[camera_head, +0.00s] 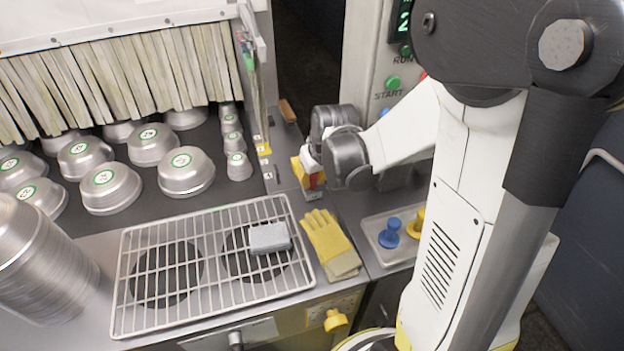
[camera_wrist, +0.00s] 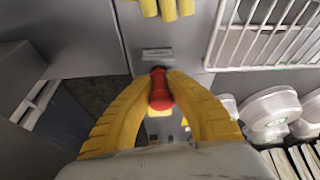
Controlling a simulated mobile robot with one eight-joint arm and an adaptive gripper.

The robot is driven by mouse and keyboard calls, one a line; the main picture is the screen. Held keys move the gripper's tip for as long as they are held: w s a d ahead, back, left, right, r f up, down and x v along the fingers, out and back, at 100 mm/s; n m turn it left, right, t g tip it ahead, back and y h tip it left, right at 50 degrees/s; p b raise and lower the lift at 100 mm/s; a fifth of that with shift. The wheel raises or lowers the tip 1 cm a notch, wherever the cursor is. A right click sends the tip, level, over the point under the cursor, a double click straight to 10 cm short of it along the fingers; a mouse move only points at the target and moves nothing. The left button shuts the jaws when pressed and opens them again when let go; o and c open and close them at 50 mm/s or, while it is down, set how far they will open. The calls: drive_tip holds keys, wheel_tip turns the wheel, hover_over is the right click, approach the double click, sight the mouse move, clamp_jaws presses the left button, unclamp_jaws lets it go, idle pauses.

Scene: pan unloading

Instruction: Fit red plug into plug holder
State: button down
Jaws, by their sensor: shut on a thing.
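My gripper (camera_head: 309,180) has yellow fingers and is over the counter strip beside the pan conveyor. In the wrist view, the fingers (camera_wrist: 161,98) are closed on a red plug (camera_wrist: 160,90), which sits between their tips. Only a little of the red plug (camera_head: 316,180) shows in the head view. A small grey block (camera_head: 312,194) with a pale face is just below the fingertips; it also shows just beyond the plug in the wrist view (camera_wrist: 157,54). It may be the plug holder, but I cannot tell. The plug's lower end and any contact are hidden.
A yellow glove (camera_head: 331,242) lies in front of the gripper. A wire rack (camera_head: 125,285) with a grey block (camera_head: 269,238) is at front left. A tray (camera_head: 376,254) holds a blue plug (camera_head: 389,233) and a yellow one (camera_head: 413,224). Metal pans (camera_head: 186,172) stand at left.

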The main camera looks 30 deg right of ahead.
drive_tip(key=shift+f+b, duration=0.3)
drive_tip(key=shift+f, duration=0.1)
drive_tip(key=c, duration=1.4)
unclamp_jaws()
drive_tip(key=shift+r, duration=0.1)
drive_tip(key=v, duration=1.2)
